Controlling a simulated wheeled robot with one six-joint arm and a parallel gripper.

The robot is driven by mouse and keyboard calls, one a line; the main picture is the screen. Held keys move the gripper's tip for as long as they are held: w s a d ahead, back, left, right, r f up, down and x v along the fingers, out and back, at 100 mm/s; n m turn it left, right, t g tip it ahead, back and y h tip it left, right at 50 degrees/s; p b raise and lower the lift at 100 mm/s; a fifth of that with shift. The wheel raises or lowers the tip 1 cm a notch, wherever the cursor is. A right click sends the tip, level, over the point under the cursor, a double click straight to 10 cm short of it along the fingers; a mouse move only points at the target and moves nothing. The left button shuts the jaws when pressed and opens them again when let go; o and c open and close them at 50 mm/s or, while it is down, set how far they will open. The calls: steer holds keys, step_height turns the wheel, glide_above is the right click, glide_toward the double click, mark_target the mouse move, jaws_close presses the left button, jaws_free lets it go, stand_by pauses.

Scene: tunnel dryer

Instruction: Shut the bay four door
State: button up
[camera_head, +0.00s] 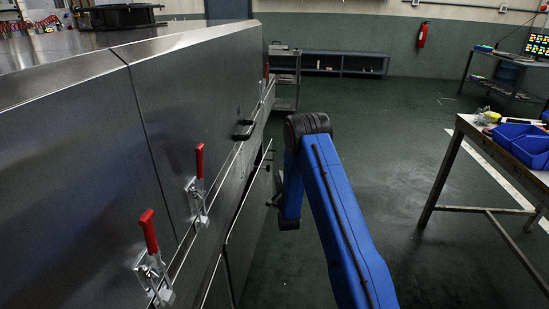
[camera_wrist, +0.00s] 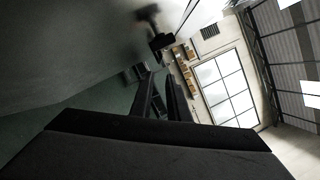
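The steel side of the dryer (camera_head: 110,130) fills the left of the head view. A lower door panel (camera_head: 248,212) stands slightly out from the dryer, with a dark gap along its top edge. No bay number is readable, so I cannot tell which bay it is. My gripper (camera_head: 275,190) is beside this panel, partly hidden behind my blue arm. In the wrist view my gripper's two dark fingers (camera_wrist: 162,98) are apart with nothing seen between them. A grey metal surface (camera_wrist: 70,50) fills the left there, with a dark fitting (camera_wrist: 160,40) beyond the fingertips.
Red-handled toggle clamps (camera_head: 150,235) and a black handle (camera_head: 243,130) stick out from the dryer side. A workbench (camera_head: 465,124) with blue bins (camera_head: 520,140) stands at right. Green floor between them is clear. A shelf (camera_head: 345,64) lines the back wall.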

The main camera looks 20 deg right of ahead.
steer(key=x, duration=1.6)
steer(key=shift+d, duration=0.1)
jaws_close()
stand_by(0.9)
